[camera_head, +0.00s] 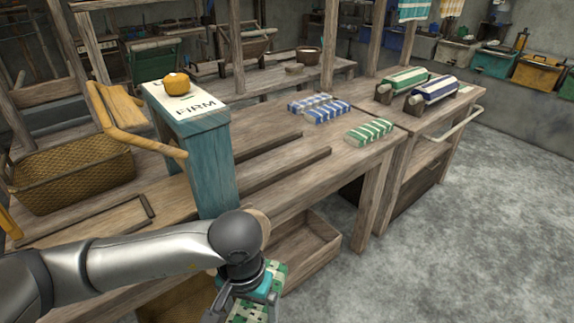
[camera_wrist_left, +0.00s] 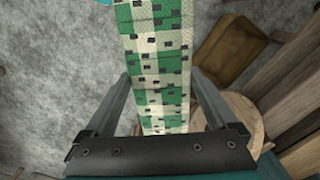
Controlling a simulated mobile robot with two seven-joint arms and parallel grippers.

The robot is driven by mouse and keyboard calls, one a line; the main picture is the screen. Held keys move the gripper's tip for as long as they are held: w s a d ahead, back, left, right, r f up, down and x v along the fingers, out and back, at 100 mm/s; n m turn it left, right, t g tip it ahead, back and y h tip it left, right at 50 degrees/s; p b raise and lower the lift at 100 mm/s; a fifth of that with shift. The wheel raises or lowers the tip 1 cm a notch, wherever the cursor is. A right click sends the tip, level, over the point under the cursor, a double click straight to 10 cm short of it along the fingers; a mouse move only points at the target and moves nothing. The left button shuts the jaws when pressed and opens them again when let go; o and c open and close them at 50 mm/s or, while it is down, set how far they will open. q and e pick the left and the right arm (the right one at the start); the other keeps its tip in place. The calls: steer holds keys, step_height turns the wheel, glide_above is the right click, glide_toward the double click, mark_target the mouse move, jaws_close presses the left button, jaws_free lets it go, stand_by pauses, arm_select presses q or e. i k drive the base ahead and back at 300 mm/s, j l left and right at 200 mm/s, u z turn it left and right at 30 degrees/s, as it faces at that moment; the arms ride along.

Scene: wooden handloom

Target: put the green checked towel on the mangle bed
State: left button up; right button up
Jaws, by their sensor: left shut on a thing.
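The green checked towel (camera_head: 246,311) hangs from my left gripper (camera_head: 246,290) at the bottom of the head view, in front of the wooden bench. In the left wrist view the green and white towel (camera_wrist_left: 158,60) runs as a long strip between the two fingers of my left gripper (camera_wrist_left: 158,85), which is shut on it. The lower part of the towel is cut off in the head view. I cannot tell for sure which surface is the mangle bed; a long wooden bench top (camera_head: 290,150) with raised rails lies behind the gripper. My right gripper is not in view.
A teal post (camera_head: 205,160) with a white top marked FIRM carries a yellow-orange object (camera_head: 176,83). A wicker basket (camera_head: 75,178) stands left. Blue (camera_head: 320,107) and green (camera_head: 370,131) striped cloths lie on the bench. An open wooden drawer (camera_head: 305,245) sits below.

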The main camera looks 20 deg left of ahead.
mark_target(88, 233)
steer(key=k+j+z, duration=0.35)
steer(key=k+j, duration=0.6)
steer(key=k, duration=0.1)
